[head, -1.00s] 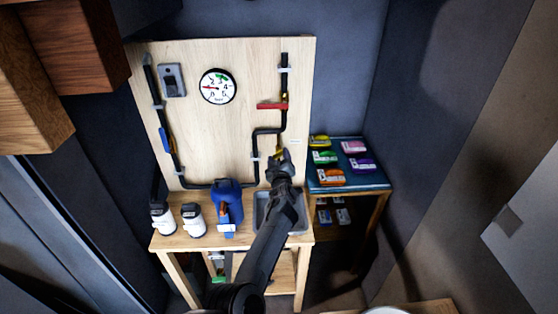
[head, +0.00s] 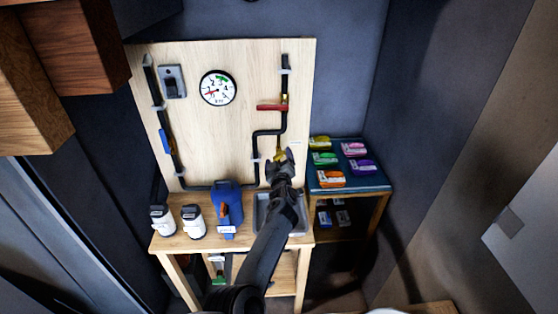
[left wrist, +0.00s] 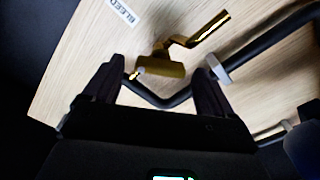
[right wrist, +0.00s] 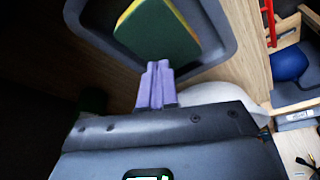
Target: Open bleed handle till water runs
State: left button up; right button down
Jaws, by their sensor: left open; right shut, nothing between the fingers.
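The brass bleed valve (left wrist: 160,66) with its bent gold handle (left wrist: 205,30) shows on the wooden board in the left wrist view, beside a BLEED label (left wrist: 122,10). In the head view a bit of the brass (head: 281,155) shows at the tip of my left gripper (head: 280,167). In the left wrist view my left gripper (left wrist: 157,88) is open, its fingers apart below the valve body. I cannot tell if they touch it. A grey tray (head: 262,212) sits below, partly hidden by my arm; I see no water stream. My right gripper (right wrist: 156,85) is shut and empty.
The board carries a pressure gauge (head: 217,88), a red handle (head: 272,107) and a blue handle (head: 166,140). A blue jug (head: 227,205) and two white bottles (head: 193,222) stand left of the tray. A green-and-yellow sponge (right wrist: 158,32) lies beyond my right gripper.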

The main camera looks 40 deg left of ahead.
pick_arm(q)
jog(key=shift+s+d+r+p, duration=0.15)
jog(key=shift+d+p, duration=0.05)
jog(key=shift+p, duration=0.25)
pick_arm(e)
jog(key=shift+r, duration=0.5)
pick_arm(q)
jog(key=p+v, duration=1)
pick_arm(e)
notch_tip(320, 180, up, 10)
jog(key=shift+r, duration=0.2)
pick_arm(q)
jog(key=shift+s, duration=0.1)
